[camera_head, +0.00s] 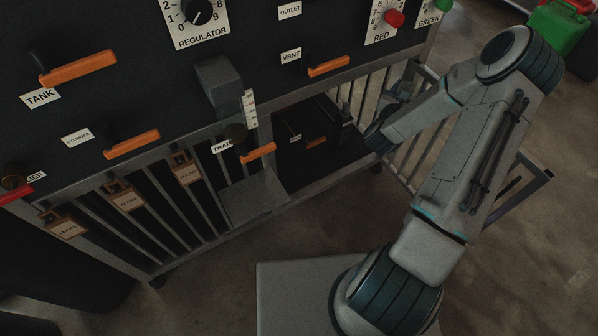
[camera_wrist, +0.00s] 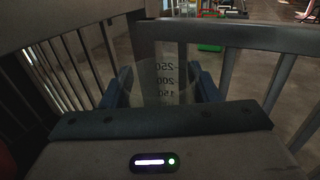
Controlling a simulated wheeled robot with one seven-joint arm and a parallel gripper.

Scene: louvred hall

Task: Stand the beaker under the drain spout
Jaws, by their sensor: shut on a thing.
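The beaker (camera_wrist: 165,88) is clear, with dark mirrored marks such as 250, 200 and 150, and stands between the blue fingers of my gripper (camera_wrist: 166,88) in the wrist view. My gripper is shut on it. In the head view my gripper (camera_head: 402,89) is partly hidden beside the rail at the cart's right end; I cannot make out the beaker there. The TRAP label (camera_head: 222,146) and an orange-handled valve (camera_head: 258,153) are at the panel's lower edge. A grey plate (camera_head: 254,201) lies below them. I cannot clearly make out the drain spout.
A dark box (camera_head: 303,142) sits in the cart bay right of the plate. Metal railings (camera_head: 421,146) close the cart's right end and also stand close ahead in the wrist view (camera_wrist: 262,38). Orange handles (camera_head: 78,68) stick out from the panel. Open floor (camera_head: 540,230) lies right.

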